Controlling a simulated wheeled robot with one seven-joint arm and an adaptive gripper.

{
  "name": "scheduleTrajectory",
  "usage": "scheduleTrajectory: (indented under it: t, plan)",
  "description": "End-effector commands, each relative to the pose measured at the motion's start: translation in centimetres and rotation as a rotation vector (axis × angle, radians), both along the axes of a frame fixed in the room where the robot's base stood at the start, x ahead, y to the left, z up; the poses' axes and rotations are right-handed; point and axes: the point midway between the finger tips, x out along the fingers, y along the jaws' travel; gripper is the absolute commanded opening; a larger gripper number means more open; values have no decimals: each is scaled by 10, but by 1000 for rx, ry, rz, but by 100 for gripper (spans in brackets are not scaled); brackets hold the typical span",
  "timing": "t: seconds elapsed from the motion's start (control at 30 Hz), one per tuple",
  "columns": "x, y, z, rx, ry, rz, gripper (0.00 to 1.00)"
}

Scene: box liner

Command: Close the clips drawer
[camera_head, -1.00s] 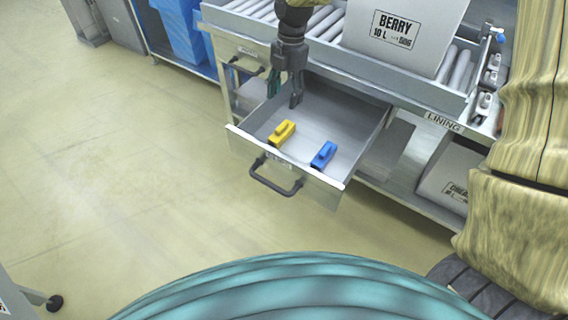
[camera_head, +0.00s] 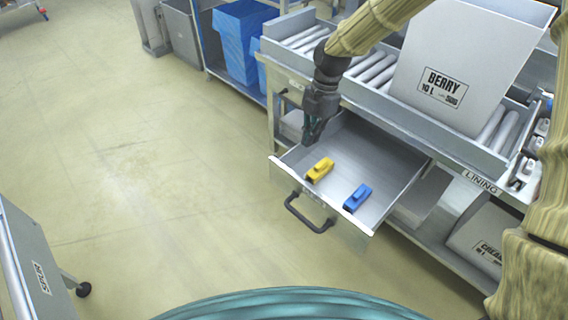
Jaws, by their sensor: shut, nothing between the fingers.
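The clips drawer (camera_head: 392,163) is pulled well out of the roller table, with its front panel and dark bar handle (camera_head: 305,214) facing the floor area. A yellow clip (camera_head: 320,169) and a blue clip (camera_head: 357,197) lie on its bottom. My gripper (camera_head: 311,140) is shut and empty, pointing down by the drawer's left side, near its rear left. It is behind the handle and apart from it. Whether its fingertips touch the drawer's side wall, I cannot tell.
A large box marked BERRY (camera_head: 465,60) stands on the roller conveyor (camera_head: 375,68) above the drawer. A blue bin (camera_head: 240,40) stands at the back. A grey cart (camera_head: 38,262) is at lower left. The floor (camera_head: 150,170) before the drawer is clear.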

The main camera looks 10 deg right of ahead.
Motion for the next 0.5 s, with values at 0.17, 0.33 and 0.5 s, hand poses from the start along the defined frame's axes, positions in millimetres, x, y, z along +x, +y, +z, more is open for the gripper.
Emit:
scheduleTrajectory:
  t: [0.17, 0.33, 0.5]
  plan:
    - [-19, 36, 22, 31, 30, 4, 0]
    - [-36, 68, 33, 59, 52, 0, 0]
    - [-52, 92, 37, 77, 70, -6, 0]
